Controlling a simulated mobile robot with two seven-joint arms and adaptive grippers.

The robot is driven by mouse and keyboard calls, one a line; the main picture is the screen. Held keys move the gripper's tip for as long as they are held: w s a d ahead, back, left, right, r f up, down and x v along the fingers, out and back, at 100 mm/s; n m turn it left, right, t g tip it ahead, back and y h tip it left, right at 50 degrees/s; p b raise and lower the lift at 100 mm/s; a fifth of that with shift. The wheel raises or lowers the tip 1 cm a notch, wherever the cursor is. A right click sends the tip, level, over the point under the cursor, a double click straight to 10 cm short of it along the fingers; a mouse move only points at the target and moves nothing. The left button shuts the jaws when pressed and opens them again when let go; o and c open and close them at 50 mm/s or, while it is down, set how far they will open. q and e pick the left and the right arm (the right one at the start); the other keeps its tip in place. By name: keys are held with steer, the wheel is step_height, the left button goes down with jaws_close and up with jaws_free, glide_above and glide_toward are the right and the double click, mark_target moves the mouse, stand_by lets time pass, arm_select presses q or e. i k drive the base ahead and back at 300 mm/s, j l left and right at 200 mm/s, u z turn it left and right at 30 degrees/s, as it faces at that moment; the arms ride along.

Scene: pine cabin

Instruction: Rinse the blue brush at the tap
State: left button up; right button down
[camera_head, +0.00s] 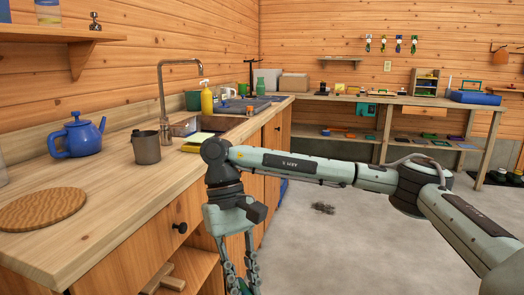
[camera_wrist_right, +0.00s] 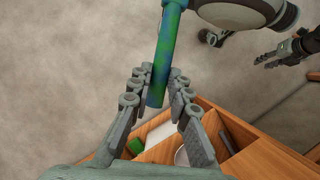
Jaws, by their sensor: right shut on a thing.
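My right gripper (camera_head: 241,278) hangs low in front of the cabinet, at the bottom edge of the head view. In the right wrist view my right gripper (camera_wrist_right: 157,88) is shut on the blue brush (camera_wrist_right: 170,60). Only a blue rod with green patches shows there; its upper end runs out of the frame. The tap (camera_head: 163,95) is a tall metal one beside the sink (camera_head: 186,127), set in the counter. No water shows at its spout. A dark gripper, seemingly my left (camera_wrist_right: 278,55), shows small at the upper right of the wrist view; its opening is unclear.
The counter (camera_head: 115,190) holds a blue kettle (camera_head: 80,136), a grey mug (camera_head: 146,147), a round wooden board (camera_head: 42,208) and a yellow bottle (camera_head: 207,98). Below my right gripper an open drawer (camera_wrist_right: 240,135) holds a green item (camera_wrist_right: 136,145). The floor (camera_head: 340,245) is mostly clear.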

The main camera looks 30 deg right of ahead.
mark_target(165, 126)
steer(key=k+j+u, duration=0.2)
steer(key=k, duration=0.7)
steer(key=u, duration=0.4)
steer(key=l+u, duration=0.15)
steer(key=u, duration=0.7)
steer(key=l, duration=3)
steer(key=k+l, duration=0.1)
steer(key=l, duration=2.85)
